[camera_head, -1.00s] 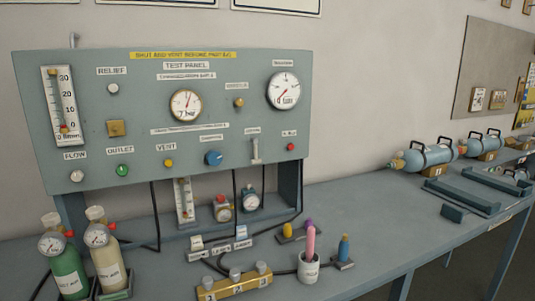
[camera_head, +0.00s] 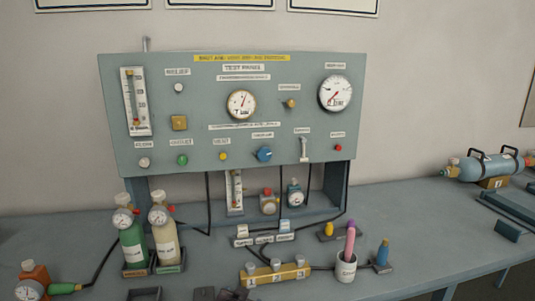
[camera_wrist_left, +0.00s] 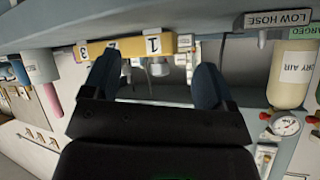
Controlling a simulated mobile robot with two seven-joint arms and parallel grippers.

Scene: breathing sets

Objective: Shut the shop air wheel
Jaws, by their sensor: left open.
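No wheel carries a label I can read as shop air. The grey test panel (camera_head: 230,113) stands at the back of the bench, with a blue round knob (camera_head: 264,154) low on its face and small green (camera_head: 182,160), yellow (camera_head: 223,156) and red (camera_head: 338,148) knobs. My left gripper (camera_wrist_left: 156,68) shows only in the left wrist view, its two dark fingers apart with nothing between them. The yellow manifold block (camera_wrist_left: 128,46), numbered, lies beyond its fingertips; it also shows in the head view (camera_head: 275,275). My right gripper is not in view.
Green (camera_head: 132,241) and cream (camera_head: 164,244) gauge bottles stand front left of the panel. A blue cylinder (camera_head: 487,167) lies at right. Black hoses cross the bench.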

